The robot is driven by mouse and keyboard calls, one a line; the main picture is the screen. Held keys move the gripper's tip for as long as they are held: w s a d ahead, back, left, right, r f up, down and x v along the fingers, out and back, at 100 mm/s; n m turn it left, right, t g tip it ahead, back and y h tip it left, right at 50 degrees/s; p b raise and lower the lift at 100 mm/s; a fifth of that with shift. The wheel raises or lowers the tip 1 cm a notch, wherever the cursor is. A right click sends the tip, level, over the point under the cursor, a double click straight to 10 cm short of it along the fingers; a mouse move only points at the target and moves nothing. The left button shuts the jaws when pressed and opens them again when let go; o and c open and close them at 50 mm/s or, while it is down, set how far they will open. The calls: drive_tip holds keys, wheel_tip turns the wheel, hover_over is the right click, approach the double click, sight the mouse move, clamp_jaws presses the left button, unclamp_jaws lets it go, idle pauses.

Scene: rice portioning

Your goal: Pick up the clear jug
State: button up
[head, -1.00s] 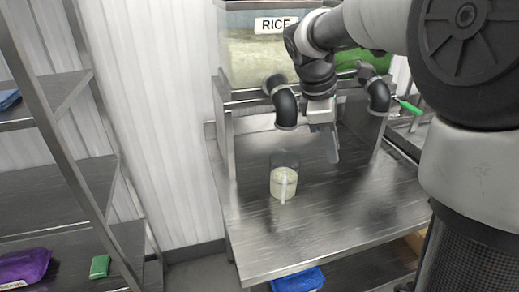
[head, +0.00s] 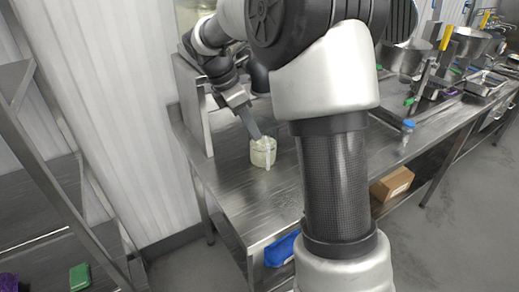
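The clear jug (head: 263,153) stands upright on the steel worktop, with pale rice-like contents inside and its handle on the near side. My gripper (head: 252,127) reaches down from the upper left, and its fingers end at the jug's far-left rim. Only one grey finger shows clearly, so I cannot tell whether it touches the jug or how far apart the fingers are. My arm hides much of the worktop behind and to the right of the jug.
The steel worktop (head: 221,183) is clear in front of the jug. A blue-capped container (head: 408,127) stands to the right, beyond my arm. Pans and utensils crowd the far right. A steel rack (head: 50,180) stands at the left.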

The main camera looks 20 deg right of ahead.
drive_tip(key=b, duration=0.1)
approach(268, 162)
drive_tip(key=d+x, duration=0.1)
drive_tip(key=x, duration=0.8)
drive_tip(key=b+x, duration=0.1)
drive_tip(key=shift+w+a+f, duration=0.3)
clamp_jaws()
drive_tip(key=shift+r, duration=0.1)
idle(0.8)
